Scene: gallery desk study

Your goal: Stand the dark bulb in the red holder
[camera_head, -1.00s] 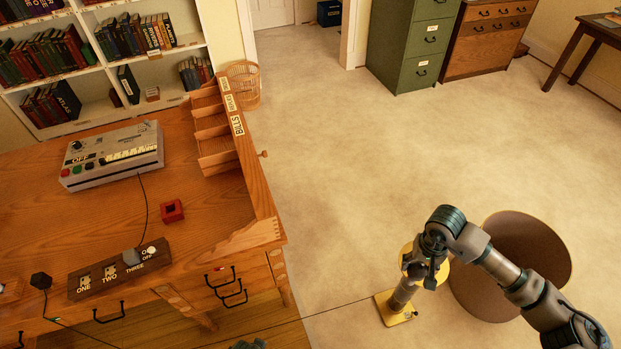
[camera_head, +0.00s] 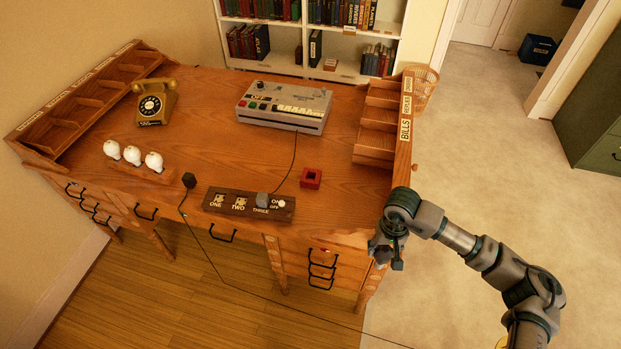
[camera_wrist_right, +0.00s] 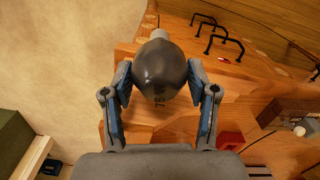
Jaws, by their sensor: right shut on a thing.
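The dark bulb (camera_wrist_right: 160,66) is between the fingers of my right gripper (camera_wrist_right: 159,82) in the right wrist view, its pale cap pointing away from the gripper and "75" printed on its glass. In the head view my right gripper (camera_head: 388,250) hangs at the desk's front right corner; I cannot make out the bulb there. The red holder (camera_head: 311,178), a small square block with a dark opening, stands on the desk, up and left of that gripper and apart from it. It also shows in the right wrist view (camera_wrist_right: 231,140). My left gripper is out of view.
A switch panel (camera_head: 248,204) stands in front of the holder, with a cord running back to a grey console (camera_head: 285,106). Pigeonholes labelled BILLS (camera_head: 380,125) rise at the desk's right side. White bulbs (camera_head: 133,155) and a telephone (camera_head: 155,100) stand left. Desktop around the holder is clear.

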